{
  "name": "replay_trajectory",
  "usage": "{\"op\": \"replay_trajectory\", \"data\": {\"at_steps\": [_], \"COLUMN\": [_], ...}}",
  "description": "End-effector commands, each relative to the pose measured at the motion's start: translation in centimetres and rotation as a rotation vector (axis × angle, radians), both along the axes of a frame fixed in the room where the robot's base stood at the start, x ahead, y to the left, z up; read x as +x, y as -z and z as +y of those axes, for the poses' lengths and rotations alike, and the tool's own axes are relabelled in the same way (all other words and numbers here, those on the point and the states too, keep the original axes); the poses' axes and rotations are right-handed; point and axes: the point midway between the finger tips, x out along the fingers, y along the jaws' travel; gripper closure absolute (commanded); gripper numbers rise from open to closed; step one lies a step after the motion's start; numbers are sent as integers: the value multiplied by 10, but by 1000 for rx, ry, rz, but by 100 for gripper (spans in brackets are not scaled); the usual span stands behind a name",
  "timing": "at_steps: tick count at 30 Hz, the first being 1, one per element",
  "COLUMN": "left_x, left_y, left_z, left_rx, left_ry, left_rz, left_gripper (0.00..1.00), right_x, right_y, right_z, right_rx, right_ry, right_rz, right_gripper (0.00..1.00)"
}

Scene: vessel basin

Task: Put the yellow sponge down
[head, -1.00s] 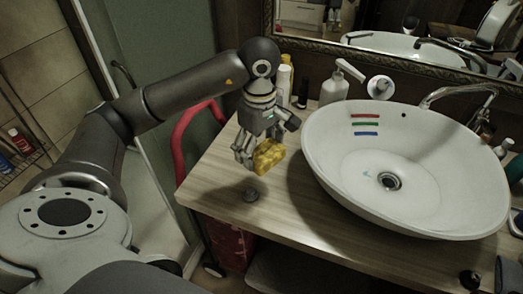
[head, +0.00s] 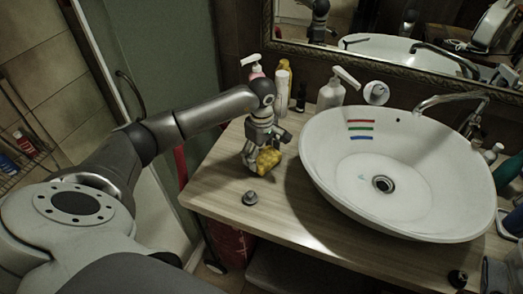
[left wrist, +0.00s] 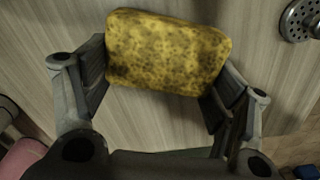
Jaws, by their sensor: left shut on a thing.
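The yellow sponge (head: 267,160) is porous and mottled, low at the wooden counter (head: 222,180) left of the basin. My left gripper (head: 254,155) is shut on it. In the left wrist view the sponge (left wrist: 168,52) sits between the two fingers of the left gripper (left wrist: 158,88), with the wood surface close behind it. I cannot tell whether the sponge touches the counter. My right gripper is not in view.
The white vessel basin (head: 420,215) with red, green and blue marks stands right of the sponge. A small metal drain stopper (head: 250,198) lies in front. A white pump bottle (head: 330,95) and other bottles stand behind. Counter left of the sponge is clear.

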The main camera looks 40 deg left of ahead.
Motion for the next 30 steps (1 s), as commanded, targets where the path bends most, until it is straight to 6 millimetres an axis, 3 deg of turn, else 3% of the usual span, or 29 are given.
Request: {"op": "replay_trajectory", "data": {"at_steps": [11, 12, 17, 30], "left_x": [1, 1, 0, 0], "left_y": [7, 7, 5, 2], "left_z": [0, 0, 0, 0], "left_rx": [1, 1, 1, 0], "left_ry": [0, 0, -1, -1], "left_rz": [-2, -3, -2, -2], "left_gripper": [51, 20, 0, 0], "right_x": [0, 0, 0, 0], "right_y": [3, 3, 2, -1], "right_z": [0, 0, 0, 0], "right_rx": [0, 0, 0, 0], "right_ry": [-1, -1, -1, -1], "right_rz": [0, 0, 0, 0], "right_gripper": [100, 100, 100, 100]}}
